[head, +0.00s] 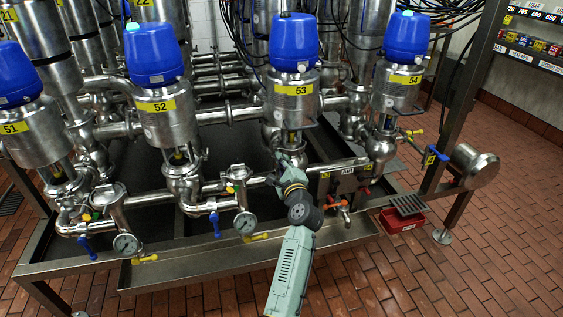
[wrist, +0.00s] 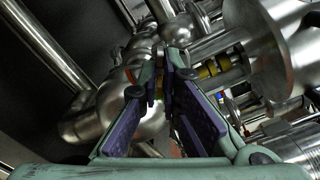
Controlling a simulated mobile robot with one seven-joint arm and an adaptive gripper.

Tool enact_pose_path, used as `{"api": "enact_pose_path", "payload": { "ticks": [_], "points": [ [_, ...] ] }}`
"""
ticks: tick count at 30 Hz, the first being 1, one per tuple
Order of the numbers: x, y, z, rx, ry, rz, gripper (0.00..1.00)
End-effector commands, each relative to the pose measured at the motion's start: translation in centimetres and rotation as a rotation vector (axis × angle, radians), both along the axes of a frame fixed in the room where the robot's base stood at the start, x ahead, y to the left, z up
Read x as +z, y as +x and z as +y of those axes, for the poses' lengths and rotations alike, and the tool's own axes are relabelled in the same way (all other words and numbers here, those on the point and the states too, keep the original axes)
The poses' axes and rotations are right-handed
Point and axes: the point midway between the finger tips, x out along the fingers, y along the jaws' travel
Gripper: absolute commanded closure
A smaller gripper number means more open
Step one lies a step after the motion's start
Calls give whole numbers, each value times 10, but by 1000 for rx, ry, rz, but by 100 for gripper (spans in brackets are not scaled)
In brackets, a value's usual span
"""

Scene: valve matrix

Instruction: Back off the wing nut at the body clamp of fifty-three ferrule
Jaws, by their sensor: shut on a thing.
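The valve labelled 53 (head: 291,105) stands right of centre in the head view, with a blue cap (head: 294,41) and a yellow number plate (head: 294,90). My gripper (head: 284,158) reaches up to its lower body, below the steel cylinder. In the wrist view my gripper's (wrist: 165,76) purple-padded fingers converge to a narrow gap against the polished valve body. They are shut on a small part at the body clamp, taken to be the wing nut. The fingers hide the nut, so its shape and turn cannot be made out.
Valve 52 (head: 165,112) stands to the left and valve 54 (head: 394,92) to the right, close by. Pipes, a pressure gauge (head: 245,223) and a blue handle (head: 214,226) crowd the front. A red bin (head: 402,222) sits on the brick floor, which is open at right.

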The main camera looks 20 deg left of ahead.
Motion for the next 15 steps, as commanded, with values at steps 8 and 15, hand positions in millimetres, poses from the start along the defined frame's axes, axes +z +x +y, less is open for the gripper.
{"api": "enact_pose_path", "payload": {
  "ticks": [8, 15],
  "points": [
    [0, 0, 0, 0, 0, 0, 100],
    [-1, 0, 0, 0, -27, -18, 100]
  ]
}}
